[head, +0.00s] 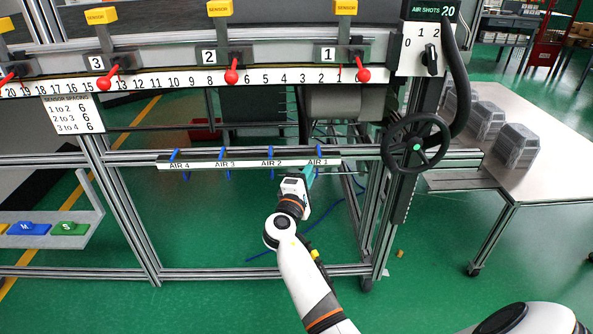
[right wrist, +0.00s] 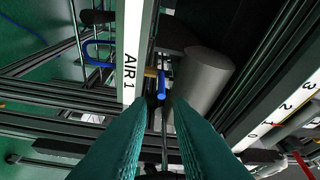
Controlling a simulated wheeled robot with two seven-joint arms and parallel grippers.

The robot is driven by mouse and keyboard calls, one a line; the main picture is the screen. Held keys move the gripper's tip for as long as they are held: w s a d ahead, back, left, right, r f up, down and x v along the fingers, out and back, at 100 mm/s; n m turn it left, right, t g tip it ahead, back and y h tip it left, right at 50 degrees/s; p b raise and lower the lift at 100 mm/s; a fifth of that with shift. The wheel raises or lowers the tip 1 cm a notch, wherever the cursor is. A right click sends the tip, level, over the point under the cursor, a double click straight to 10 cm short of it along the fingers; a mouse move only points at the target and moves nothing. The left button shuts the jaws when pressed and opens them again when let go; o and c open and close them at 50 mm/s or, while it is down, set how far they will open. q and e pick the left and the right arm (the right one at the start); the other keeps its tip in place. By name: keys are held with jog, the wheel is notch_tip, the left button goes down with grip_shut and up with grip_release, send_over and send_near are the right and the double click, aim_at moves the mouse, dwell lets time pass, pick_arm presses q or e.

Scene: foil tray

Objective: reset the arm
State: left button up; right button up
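My right gripper (head: 308,174) reaches up from below to the AIR bar, just under the AIR 1 label. Its two teal fingers also show in the right wrist view (right wrist: 161,108), apart with a gap between them. The blue AIR 1 valve (right wrist: 162,86) lies just past the fingertips, in line with the gap; I see no finger closed on it. In the head view the AIR 1 valve (head: 320,161) is at the right end of the white AIR bar (head: 250,163). My left gripper is not in view.
More blue valves sit along the bar to the left. A black handwheel (head: 416,142) and a metal frame post stand to the right. A grey cylinder (right wrist: 207,73) is near the fingers. A table (head: 545,170) with several foil-tray stacks (head: 516,146) stands at right.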

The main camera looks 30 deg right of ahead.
jog(key=s+a+f+n+y+p, duration=0.1)
jog(key=a+f+y, duration=0.15)
jog(key=f, duration=0.65)
jog(key=s+a+f+n+y+p, duration=0.1)
jog(key=a+f+y, duration=0.15)
jog(key=f, duration=0.65)
jog(key=s+a+f+m+g+y+p, duration=0.1)
jog(key=s+a+f+g+y, duration=0.15)
jog(key=s+f, duration=0.4)
jog(key=s+a+f+g+y+p, duration=0.1)
jog(key=s+a+f+y, duration=0.25)
jog(key=f, duration=0.55)
jog(key=s+a+f+m+g+y+p, duration=0.1)
jog(key=s+a+f, duration=0.1)
jog(key=s+f, duration=0.45)
jog(key=s+a+f+m+g+y, duration=0.15)
jog(key=s+f, duration=0.25)
jog(key=s, duration=0.5)
jog(key=s+a+f+m+g+y+p, duration=0.1)
jog(key=s+f+m+g, duration=0.1)
jog(key=s, duration=1)
jog(key=s+a+f+m+g+p, duration=0.1)
jog(key=s+f+m+g, duration=0.1)
jog(key=s, duration=1.1)
notch_tip(320, 180, down, 2)
jog(key=shift+s+f+m+y, duration=0.1)
jog(key=shift+s+m+y, duration=0.2)
jog(key=shift+m, duration=0.45)
